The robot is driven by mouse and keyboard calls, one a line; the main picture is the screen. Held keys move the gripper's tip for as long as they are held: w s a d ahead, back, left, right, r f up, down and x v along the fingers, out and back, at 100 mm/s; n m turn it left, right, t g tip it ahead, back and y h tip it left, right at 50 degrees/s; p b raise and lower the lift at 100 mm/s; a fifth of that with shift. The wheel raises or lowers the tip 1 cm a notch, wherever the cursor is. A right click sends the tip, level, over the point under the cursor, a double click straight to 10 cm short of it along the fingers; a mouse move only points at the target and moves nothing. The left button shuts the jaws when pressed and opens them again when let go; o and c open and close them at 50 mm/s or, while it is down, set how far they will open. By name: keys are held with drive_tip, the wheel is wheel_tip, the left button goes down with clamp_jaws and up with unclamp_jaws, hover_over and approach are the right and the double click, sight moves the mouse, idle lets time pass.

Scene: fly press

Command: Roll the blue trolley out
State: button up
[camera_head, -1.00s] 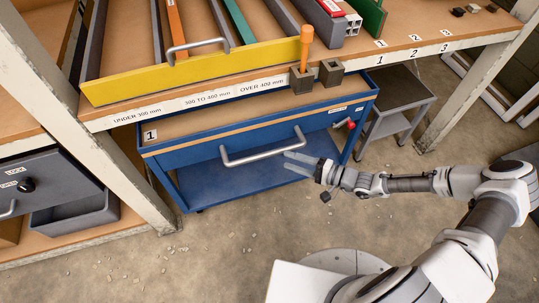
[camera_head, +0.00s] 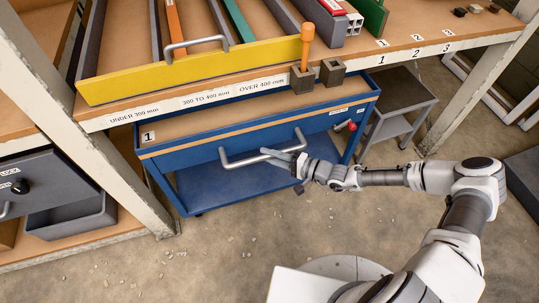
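The blue trolley (camera_head: 340,118) stands under the bench, with a wooden top, a "1" label and a lower shelf (camera_head: 228,184). A grey bar handle (camera_head: 240,161) runs across its front. A red-tipped lever (camera_head: 350,126) sticks out at its right front. My gripper (camera_head: 272,156) reaches in from the right, its pale fingers at the right half of the handle. The fingers look apart, and they overlap the bar in this view. I cannot tell whether they touch it or whether the bar is between them.
The bench (camera_head: 250,90) overhangs the trolley, with a yellow-fronted tray (camera_head: 180,74) and an orange-handled tool (camera_head: 307,40) on it. A bench leg (camera_head: 120,170) stands close left; a small grey table (camera_head: 400,105) stands right. The floor in front is mostly clear.

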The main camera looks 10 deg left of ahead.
clamp_jaws()
idle(1.1)
